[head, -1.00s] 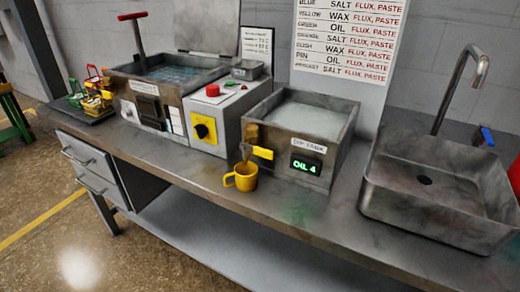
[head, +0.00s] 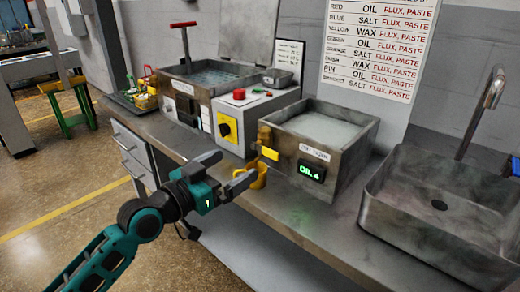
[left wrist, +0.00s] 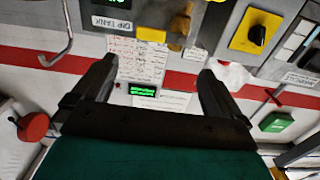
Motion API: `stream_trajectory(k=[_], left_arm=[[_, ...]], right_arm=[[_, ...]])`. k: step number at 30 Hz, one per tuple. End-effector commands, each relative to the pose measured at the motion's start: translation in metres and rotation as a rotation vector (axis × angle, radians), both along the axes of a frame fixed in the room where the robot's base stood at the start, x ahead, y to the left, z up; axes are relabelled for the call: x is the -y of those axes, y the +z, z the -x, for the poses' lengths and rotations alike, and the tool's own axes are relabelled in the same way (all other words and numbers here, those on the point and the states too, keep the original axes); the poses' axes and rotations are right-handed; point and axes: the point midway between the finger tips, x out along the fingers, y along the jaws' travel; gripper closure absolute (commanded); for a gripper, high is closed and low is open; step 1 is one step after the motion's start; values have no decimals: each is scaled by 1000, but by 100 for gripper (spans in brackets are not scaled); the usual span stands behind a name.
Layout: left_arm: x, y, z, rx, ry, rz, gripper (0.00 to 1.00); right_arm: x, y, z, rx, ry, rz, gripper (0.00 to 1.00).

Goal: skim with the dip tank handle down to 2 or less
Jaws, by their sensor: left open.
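The dip tank (head: 345,165) is a grey metal box of pale liquid on the bench, its green display (head: 311,171) reading OIL 4. Its yellow handle (head: 270,153) sticks out at the front left corner, by a brown-stained spout (head: 264,135). A yellow mug (head: 260,178) stands below the spout, partly hidden by my left gripper (head: 240,183). That gripper is open and empty, in front of the mug and lower than the handle. In the left wrist view the yellow handle (left wrist: 152,35) shows beyond the spread fingers. My right gripper is not in view.
A control box with a yellow knob plate (head: 226,127) and red button stands left of the tank. A sink (head: 430,215) with a tall faucet is at right. A second tank (head: 190,95) with a red-topped lever stands at the left. Bench front between tank and sink is clear.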

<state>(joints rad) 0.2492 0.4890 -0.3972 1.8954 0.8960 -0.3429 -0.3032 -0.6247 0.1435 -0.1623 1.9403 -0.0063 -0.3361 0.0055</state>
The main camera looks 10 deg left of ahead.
Motion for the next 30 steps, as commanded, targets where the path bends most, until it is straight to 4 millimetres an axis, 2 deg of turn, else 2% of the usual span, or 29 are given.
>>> stream_trajectory(k=[6,13,19,28,30], left_arm=[[29,2,-39,1,0,3,0],[49,0,-68,0,1,0,0],[57,0,-78,0,1,0,0],[58,-1,-80,0,1,-1,0],[58,-1,-80,-1,1,-1,6]], right_arm=[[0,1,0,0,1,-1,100],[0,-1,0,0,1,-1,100],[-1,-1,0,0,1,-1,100],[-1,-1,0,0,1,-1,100],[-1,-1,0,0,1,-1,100]])
